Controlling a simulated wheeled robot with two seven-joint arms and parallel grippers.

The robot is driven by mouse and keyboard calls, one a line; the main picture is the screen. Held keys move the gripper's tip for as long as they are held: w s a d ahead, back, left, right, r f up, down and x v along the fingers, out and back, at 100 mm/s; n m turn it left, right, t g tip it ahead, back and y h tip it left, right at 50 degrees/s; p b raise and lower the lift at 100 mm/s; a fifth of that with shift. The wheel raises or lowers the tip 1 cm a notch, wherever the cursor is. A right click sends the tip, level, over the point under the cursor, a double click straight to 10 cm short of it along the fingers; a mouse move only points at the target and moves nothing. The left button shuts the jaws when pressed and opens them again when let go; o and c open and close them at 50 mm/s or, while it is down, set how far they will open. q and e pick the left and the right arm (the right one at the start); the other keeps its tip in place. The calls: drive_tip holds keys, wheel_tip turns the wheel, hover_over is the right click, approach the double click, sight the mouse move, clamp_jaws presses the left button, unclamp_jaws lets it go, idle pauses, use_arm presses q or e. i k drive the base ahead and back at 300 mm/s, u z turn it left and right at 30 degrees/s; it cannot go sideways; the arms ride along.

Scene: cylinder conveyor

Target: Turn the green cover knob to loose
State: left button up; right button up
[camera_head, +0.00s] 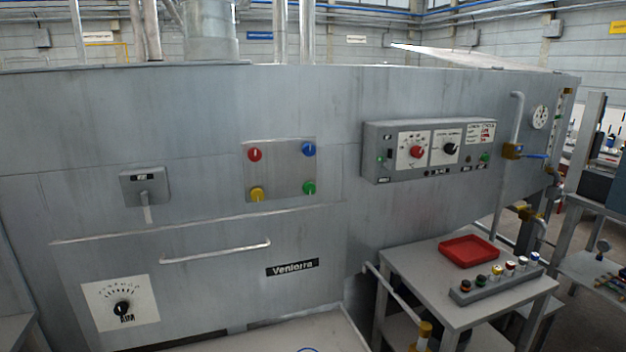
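The green cover knob (309,187) sits at the lower right corner of a square metal cover plate (281,172) on the grey machine front. A red knob (254,154) is at the plate's upper left, a blue knob (309,149) at its upper right and a yellow knob (257,194) at its lower left. The green knob's turn position is too small to tell. Neither of my grippers is in view.
A control box (430,150) juts out right of the plate. A lever switch (146,190) is at the left and a bar handle (215,252) below. A side table (410,262) at the right bears a red tray (469,240) and a rack of small cylinders (497,284).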

sight(308, 188)
drive_tip(key=i, duration=1.15)
drive_tip(key=u, duration=0.6)
